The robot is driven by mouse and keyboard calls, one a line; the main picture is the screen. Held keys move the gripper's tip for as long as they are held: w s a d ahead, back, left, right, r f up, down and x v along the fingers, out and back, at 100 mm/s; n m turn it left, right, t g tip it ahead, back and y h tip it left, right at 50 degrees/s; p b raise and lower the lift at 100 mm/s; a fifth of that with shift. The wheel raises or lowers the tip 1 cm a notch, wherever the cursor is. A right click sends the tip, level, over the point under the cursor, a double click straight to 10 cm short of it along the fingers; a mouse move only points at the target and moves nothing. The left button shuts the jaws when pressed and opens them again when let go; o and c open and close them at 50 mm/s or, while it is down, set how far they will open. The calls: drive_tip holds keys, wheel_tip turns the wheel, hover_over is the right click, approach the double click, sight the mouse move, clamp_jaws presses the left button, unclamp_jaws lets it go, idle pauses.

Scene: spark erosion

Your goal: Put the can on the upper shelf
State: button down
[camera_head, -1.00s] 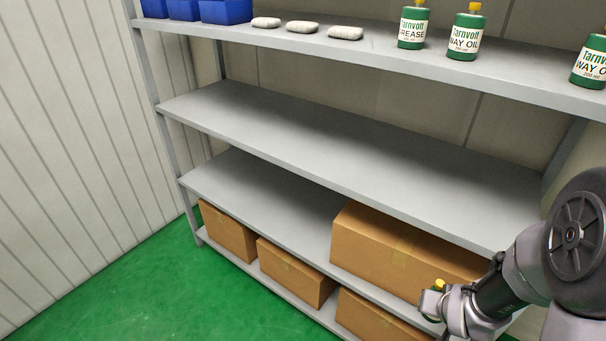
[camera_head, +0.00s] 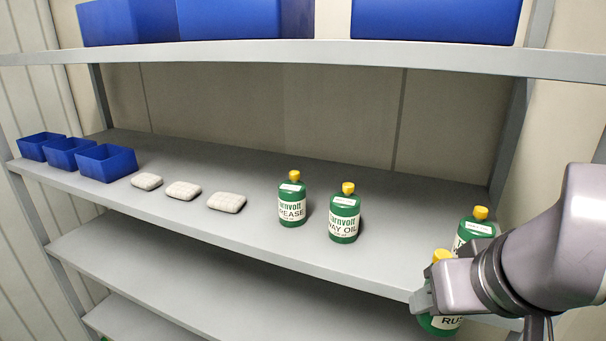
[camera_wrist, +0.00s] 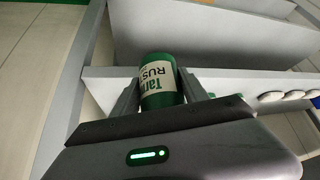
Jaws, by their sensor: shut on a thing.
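The can (camera_head: 440,323) is green with a yellow cap and a white label that starts "RU". My gripper (camera_head: 428,297) is shut on it, in front of the shelf's front edge at the right. In the wrist view the can (camera_wrist: 161,82) sits between the two fingers of my gripper (camera_wrist: 160,92). My gripper hides part of the can in the head view. The shelf (camera_head: 255,225) with bottles and blue bins is at about the can's height. A higher shelf (camera_head: 330,53) holds large blue bins.
Two green bottles, grease (camera_head: 292,204) and way oil (camera_head: 344,217), stand mid-shelf. Another green bottle (camera_head: 473,228) stands at the right, behind my gripper. White packs (camera_head: 184,190) and small blue bins (camera_head: 106,163) are at left. Shelf between way oil and the right bottle is clear.

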drive_tip(key=w, duration=0.5)
drive_tip(key=w+p, duration=0.1)
drive_tip(key=w, duration=0.5)
drive_tip(key=w+a+p, duration=0.1)
drive_tip(key=w, duration=0.5)
drive_tip(key=shift+r, duration=0.15)
drive_tip(key=shift+x, duration=0.8)
drive_tip(key=shift+w+d+f, duration=0.1)
drive_tip(key=shift+w+f, duration=0.15)
drive_tip(key=shift+f, duration=0.05)
drive_tip(key=shift+s+r, duration=0.1)
drive_tip(key=shift+s, duration=0.3)
drive_tip(key=shift+w+f, duration=0.1)
drive_tip(key=shift+f, duration=0.15)
drive_tip(key=c, duration=0.6)
unclamp_jaws()
drive_tip(key=shift+r, duration=0.1)
